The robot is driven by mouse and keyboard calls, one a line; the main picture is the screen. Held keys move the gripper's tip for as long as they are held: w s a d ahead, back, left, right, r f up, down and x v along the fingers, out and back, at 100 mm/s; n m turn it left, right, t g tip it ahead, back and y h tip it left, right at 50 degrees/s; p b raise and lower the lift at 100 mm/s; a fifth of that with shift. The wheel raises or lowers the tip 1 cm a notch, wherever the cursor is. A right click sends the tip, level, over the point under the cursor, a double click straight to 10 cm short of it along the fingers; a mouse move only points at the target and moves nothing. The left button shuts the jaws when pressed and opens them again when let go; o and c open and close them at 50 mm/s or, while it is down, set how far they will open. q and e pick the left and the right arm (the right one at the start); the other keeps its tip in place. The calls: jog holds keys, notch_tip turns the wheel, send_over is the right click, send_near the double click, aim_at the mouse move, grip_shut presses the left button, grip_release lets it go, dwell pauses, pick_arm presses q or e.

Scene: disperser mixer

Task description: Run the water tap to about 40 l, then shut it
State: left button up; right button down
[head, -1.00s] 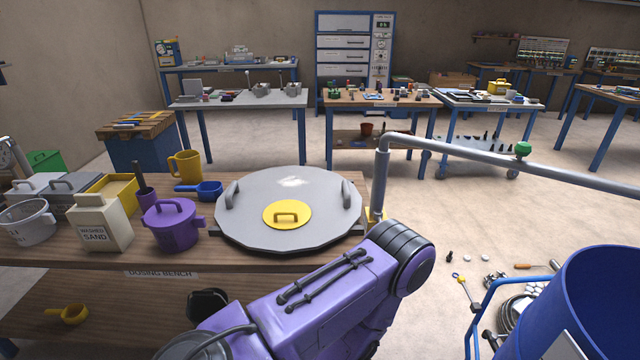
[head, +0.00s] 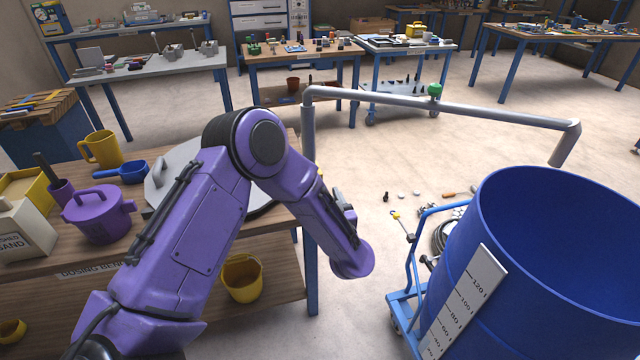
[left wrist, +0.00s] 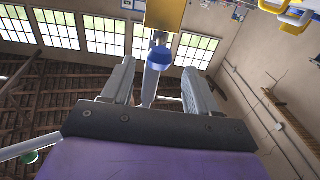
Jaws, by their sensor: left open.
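The water tap is a grey pipe (head: 370,102) on an upright post, with a green valve knob (head: 435,91) and a downturned spout (head: 566,146). The spout hangs over or behind the far rim of a blue drum (head: 530,270), which has a white litre scale (head: 464,303). No water or stream shows. My left arm reaches in front of the post, lower and left of the knob. In the left wrist view my left gripper (left wrist: 156,88) has its fingers apart. The green knob (left wrist: 30,157) lies at lower left there, outside the fingers. My right gripper is out of view.
The dosing bench (head: 40,262) at left holds a grey lid (head: 178,165), a purple pot (head: 98,215) and a yellow mug (head: 101,149). A yellow bucket (head: 241,278) sits on its lower shelf. The drum stands on a blue trolley (head: 402,302). Small items lie on the floor behind.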

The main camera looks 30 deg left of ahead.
pick_arm(q)
jog(key=p+x, duration=0.1)
jog(key=x, duration=0.4)
jog(key=shift+c, duration=0.2)
grip_shut()
